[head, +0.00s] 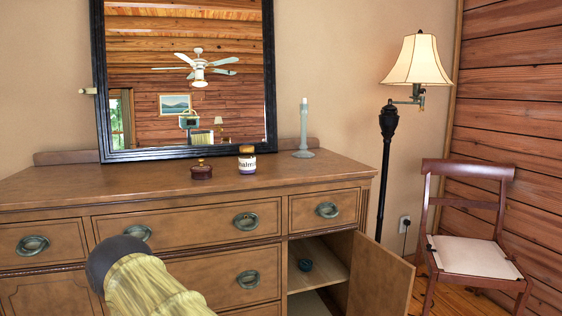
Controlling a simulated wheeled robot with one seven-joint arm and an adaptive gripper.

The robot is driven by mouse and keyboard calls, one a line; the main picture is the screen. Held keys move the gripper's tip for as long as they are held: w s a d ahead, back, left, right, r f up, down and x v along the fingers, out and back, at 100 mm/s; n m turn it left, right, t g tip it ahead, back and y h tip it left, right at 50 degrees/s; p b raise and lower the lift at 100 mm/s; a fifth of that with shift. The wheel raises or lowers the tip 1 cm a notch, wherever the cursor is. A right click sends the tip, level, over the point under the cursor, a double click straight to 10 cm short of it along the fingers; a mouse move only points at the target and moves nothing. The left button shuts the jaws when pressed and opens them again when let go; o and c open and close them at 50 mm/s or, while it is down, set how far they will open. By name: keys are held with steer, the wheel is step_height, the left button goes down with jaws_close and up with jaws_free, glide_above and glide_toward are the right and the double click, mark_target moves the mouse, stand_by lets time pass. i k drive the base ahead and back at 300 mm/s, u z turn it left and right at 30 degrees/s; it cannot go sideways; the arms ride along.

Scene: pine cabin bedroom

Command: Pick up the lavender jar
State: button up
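A small jar (247,160) stands upright on the top of the wooden dresser (120,188), near its back, just below the mirror. It has a white label with dark lettering, a yellowish-brown lid and purplish parts above and below the label. It looks like the lavender jar. My arm, in a yellow-green cover with a dark rounded joint, shows at the lower left in front of the drawers. My gripper is not in view. Nothing touches the jar.
A dark red-brown lidded pot (201,171) stands left of the jar. A pale candle holder (303,140) stands to its right. A framed mirror (185,80) rises behind. A floor lamp (388,125) and chair (470,255) stand right.

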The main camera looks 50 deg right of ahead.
mark_target(247, 158)
steer(key=z, duration=0.75)
steer(key=i, duration=0.3)
